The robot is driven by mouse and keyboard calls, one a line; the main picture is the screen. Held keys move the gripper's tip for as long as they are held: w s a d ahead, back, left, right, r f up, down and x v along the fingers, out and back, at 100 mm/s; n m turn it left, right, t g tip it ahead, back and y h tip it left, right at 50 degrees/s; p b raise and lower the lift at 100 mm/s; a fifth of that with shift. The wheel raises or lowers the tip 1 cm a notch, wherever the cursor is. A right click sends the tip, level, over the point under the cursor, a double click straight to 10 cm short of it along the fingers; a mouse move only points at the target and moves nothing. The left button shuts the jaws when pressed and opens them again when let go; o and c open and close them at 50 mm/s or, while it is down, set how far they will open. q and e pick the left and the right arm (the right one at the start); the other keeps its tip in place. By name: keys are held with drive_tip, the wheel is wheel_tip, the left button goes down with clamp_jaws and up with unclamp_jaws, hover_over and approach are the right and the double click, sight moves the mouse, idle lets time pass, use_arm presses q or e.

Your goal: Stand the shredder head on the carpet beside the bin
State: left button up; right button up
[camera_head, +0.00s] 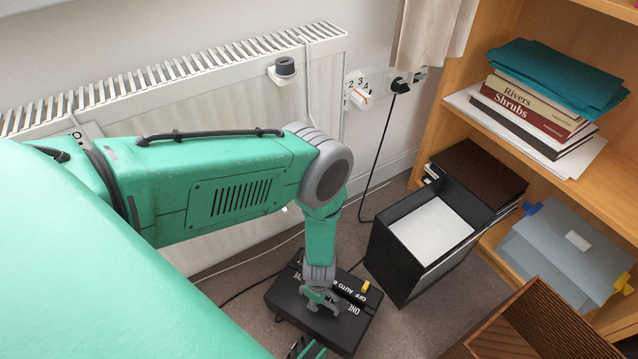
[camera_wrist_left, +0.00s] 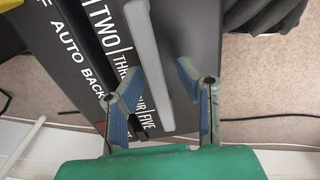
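The shredder head (camera_head: 343,318) is a flat black box with white lettering, top face up, at carpet level just left of the bin. It fills much of the left wrist view (camera_wrist_left: 195,35), with a grey bar handle (camera_wrist_left: 148,50) on its top. The bin (camera_head: 394,262) is an open black box holding white paper. My left gripper (camera_head: 319,304) points down over the shredder head. In the left wrist view its blue-padded fingers (camera_wrist_left: 160,72) stand apart on both sides of the bar, with gaps visible.
A black cable (camera_head: 378,150) runs from the wall socket down to the carpet. A white radiator (camera_head: 240,90) lines the wall. A wooden bookcase (camera_head: 455,75) with books stands at right, and a brown wooden box (camera_head: 530,325) is at lower right. Some carpet (camera_head: 420,325) is clear before the bin.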

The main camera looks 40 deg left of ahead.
use_arm(q)
drive_tip(key=shift+w+r+p, duration=0.2)
drive_tip(key=shift+r+p, duration=2.3)
drive_tip(key=shift+r, duration=1.05)
drive_tip(key=s+a+r+m, duration=0.2)
drive_tip(key=s+r+m, duration=0.35)
drive_tip(key=r, duration=0.25)
drive_tip(key=s+a+r+m+t, duration=0.1)
drive_tip(key=s+r+m, duration=0.3)
drive_tip(key=r+m, duration=0.35)
drive_tip(key=s+a+r+m, duration=0.2)
drive_tip(key=s+r+m, duration=0.2)
drive_tip(key=r+m, duration=0.3)
wheel_tip(320, 180, up, 15)
drive_tip(key=p, duration=1.3)
drive_tip(key=shift+s+n, duration=0.3)
drive_tip(key=shift+s, duration=0.05)
drive_tip(key=shift+s+d+f, duration=0.1)
drive_tip(key=shift+s+f, duration=0.05)
drive_tip(key=shift+f, duration=0.1)
